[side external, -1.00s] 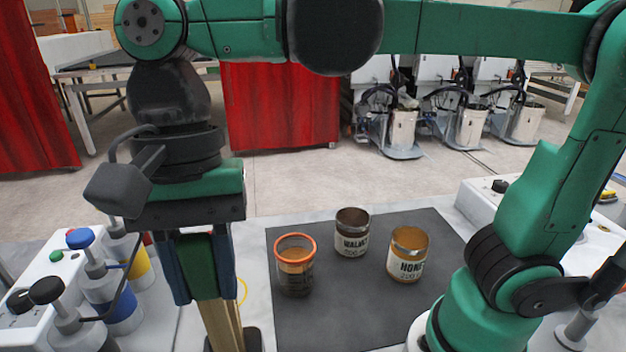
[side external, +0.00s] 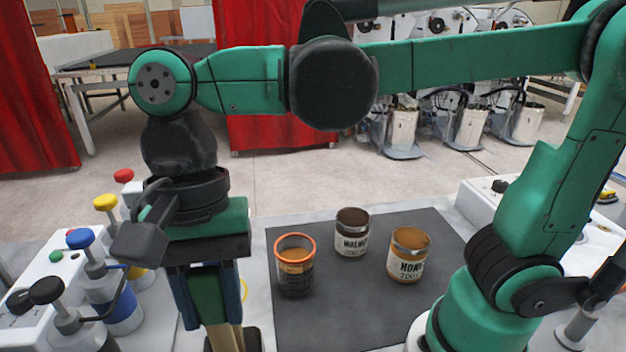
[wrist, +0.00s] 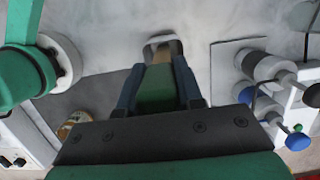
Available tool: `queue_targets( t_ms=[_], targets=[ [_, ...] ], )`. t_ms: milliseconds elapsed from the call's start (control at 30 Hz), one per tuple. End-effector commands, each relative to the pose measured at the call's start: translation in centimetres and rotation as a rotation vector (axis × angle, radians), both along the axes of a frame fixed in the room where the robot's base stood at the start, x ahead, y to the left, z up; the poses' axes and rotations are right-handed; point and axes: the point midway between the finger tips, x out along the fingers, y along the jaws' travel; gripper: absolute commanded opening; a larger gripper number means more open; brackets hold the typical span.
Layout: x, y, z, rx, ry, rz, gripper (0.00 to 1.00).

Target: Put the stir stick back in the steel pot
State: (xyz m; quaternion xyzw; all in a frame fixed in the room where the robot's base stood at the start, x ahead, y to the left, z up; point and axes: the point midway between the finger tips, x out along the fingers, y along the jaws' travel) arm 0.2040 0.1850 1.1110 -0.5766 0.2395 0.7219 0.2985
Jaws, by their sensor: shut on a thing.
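My gripper (side external: 208,297) is shut on the stir stick, which has a green upper part (wrist: 157,90) and a pale wooden lower part (side external: 226,338). It holds the stick roughly upright at the front left of the side view. A small pot with a pale rim and dark inside, apparently the steel pot (wrist: 177,44), lies at the stick's lower end in the wrist view. In the side view only a dark part of it (side external: 252,340) shows at the bottom edge. The stick's tip overlaps the opening; I cannot tell how deep it is.
An orange-rimmed can (side external: 295,268), a walnut can (side external: 352,236) and a honey can (side external: 408,257) stand on the dark mat (side external: 340,310), right of my gripper. Pump bottles with blue (side external: 80,239), black, yellow and red tops stand close on the left.

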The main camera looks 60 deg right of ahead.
Motion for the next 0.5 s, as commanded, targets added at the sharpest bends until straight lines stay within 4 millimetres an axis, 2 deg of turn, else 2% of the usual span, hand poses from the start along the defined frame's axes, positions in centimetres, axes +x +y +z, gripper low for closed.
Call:
queue_targets(
  t_ms=[333, 367, 467, 500],
  targets=[
    [-0.01, 0.00, -0.25, 0.000, 0.000, 0.000, 0.00],
    [0.00, 0.00, -0.25, 0.000, 0.000, 0.000, 0.39],
    [0.00, 0.00, -0.24, 0.000, 0.000, 0.000, 0.68],
    [0.00, 0.00, -0.24, 0.000, 0.000, 0.000, 0.68]
  ],
)
